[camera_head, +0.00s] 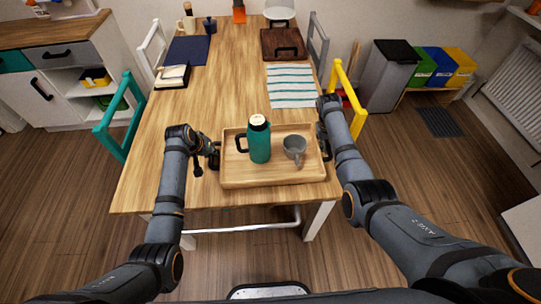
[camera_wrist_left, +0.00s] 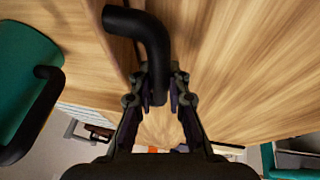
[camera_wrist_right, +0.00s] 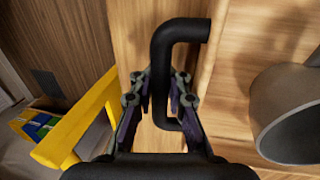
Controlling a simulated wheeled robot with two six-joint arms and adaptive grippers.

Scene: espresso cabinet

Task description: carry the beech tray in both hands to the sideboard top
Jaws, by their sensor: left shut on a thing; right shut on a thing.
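The beech tray (camera_head: 235,178) is level at the near end of the wooden table; I cannot tell whether it touches the tabletop. A teal flask (camera_head: 260,143) with a black handle stands upright on it, with a grey mug (camera_head: 294,146) to its right. My left gripper (camera_head: 213,152) is shut on the tray's black left handle (camera_wrist_left: 148,28). My right gripper (camera_head: 322,136) is shut on the black right handle (camera_wrist_right: 160,48). The sideboard top (camera_head: 50,30) is wooden, at the upper left, above a white cabinet.
The table (camera_head: 215,100) also bears a striped cloth (camera_head: 291,86), a dark brown board (camera_head: 283,44), a navy mat (camera_head: 188,50) and a notebook (camera_head: 173,76). A teal chair (camera_head: 120,118) stands left and a yellow chair (camera_head: 345,88) right. Most of the sideboard top in view is clear.

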